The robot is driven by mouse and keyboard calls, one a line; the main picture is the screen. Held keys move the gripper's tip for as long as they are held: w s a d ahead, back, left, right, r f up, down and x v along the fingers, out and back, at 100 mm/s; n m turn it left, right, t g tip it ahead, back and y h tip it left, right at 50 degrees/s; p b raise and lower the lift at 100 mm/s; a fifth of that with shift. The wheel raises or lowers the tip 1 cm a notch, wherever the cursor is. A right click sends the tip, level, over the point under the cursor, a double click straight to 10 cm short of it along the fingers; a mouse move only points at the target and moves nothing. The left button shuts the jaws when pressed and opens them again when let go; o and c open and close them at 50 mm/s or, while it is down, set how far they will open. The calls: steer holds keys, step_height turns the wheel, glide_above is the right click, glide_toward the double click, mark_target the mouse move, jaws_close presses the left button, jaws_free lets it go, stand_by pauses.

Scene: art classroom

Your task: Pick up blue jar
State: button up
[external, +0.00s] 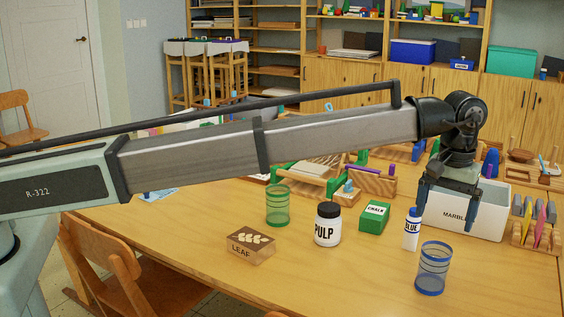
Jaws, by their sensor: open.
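A small white bottle labelled "BLUE" (412,230) with a blue cap stands upright on the table. A see-through blue cylindrical container (432,270) with darker blue bands stands just in front of it and to its right. Which of the two is the blue jar I cannot tell for sure. My gripper (446,208) points down, open, with its dark fingers apart. In the picture it is above and to the right of the bottle and above the blue container, in front of the white MARBLE box. I see nothing between the fingers.
A white box labelled "MARBLE" (484,212) stands behind my gripper. A green CHALK box (374,217), a PULP jar (327,225), a green mesh cup (278,206) and a LEAF block (250,246) stand to the left. A tool rack (538,222) is at right. The front tabletop is clear.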

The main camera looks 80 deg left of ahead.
mark_target(434, 266)
step_height(434, 266, down, 14)
steer(key=n, duration=0.5)
steer(key=shift+w+a+r, duration=0.1)
steer(key=shift+w, duration=0.05)
steer(key=c, duration=1.1)
stand_by(0.3)
